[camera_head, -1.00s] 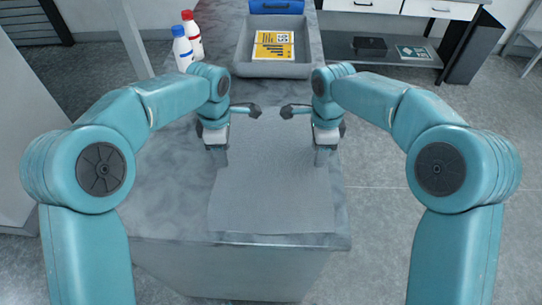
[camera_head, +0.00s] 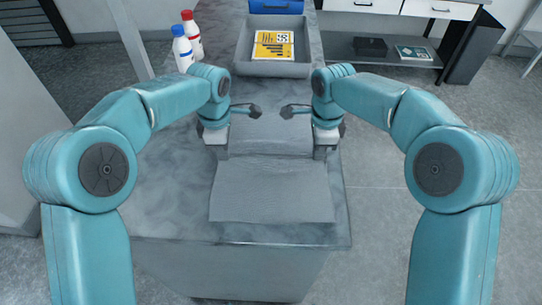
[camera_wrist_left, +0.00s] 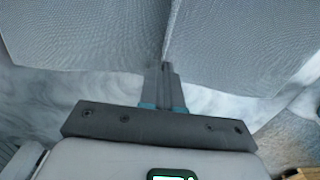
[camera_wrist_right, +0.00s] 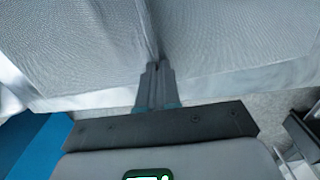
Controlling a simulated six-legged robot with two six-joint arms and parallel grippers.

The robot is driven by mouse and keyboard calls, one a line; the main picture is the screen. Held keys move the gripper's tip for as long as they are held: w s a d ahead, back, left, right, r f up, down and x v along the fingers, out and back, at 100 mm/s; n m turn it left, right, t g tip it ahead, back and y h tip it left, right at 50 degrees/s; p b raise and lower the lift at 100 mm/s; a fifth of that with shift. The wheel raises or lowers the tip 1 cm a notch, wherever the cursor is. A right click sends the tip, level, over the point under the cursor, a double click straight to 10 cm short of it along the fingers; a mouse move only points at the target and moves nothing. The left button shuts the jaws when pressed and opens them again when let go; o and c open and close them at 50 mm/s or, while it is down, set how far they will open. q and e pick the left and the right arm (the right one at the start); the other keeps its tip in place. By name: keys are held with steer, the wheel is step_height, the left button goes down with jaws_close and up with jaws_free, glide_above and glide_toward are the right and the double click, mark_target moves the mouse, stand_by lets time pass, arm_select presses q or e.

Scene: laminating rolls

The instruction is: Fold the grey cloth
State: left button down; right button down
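The grey cloth (camera_head: 270,192) lies on the marble-look counter, its near part flat and its middle raised in a ridge between my two grippers. My left gripper (camera_head: 221,153) is at the cloth's left edge and my right gripper (camera_head: 321,153) at its right edge. In the left wrist view the fingers (camera_wrist_left: 166,72) are together with the cloth (camera_wrist_left: 85,35) pinched at their tips. In the right wrist view the fingers (camera_wrist_right: 156,70) are also together on the cloth (camera_wrist_right: 80,45). The cloth's underside behind the ridge is hidden.
A grey tray (camera_head: 271,68) holding a yellow printed card (camera_head: 273,45) stands at the back of the counter. A blue-capped bottle (camera_head: 182,50) and a red-capped bottle (camera_head: 192,35) stand at the back left. A blue box (camera_head: 276,6) is behind the tray. The counter left of the cloth is clear.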

steer(key=shift+f, duration=0.1)
